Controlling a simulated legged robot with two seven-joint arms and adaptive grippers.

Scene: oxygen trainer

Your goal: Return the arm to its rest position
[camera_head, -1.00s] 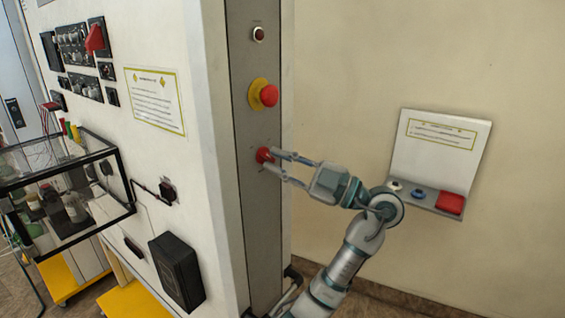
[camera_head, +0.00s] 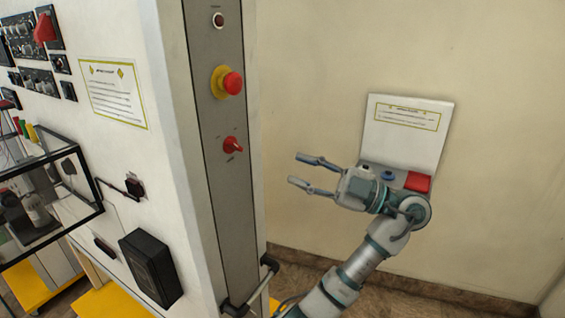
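My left gripper (camera_head: 300,171) is in front of the bare wall, to the right of the grey control column. Its two fingers are spread apart and nothing is between them. My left arm (camera_head: 358,268) rises from the bottom of the picture, bent at the wrist so the fingers point left. A red rotary knob (camera_head: 232,145) sits on the column, apart from the fingertips. My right gripper does not show.
The grey column (camera_head: 232,220) carries a red emergency button (camera_head: 232,83) on a yellow base. A black box (camera_head: 151,268) is on the white cabinet.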

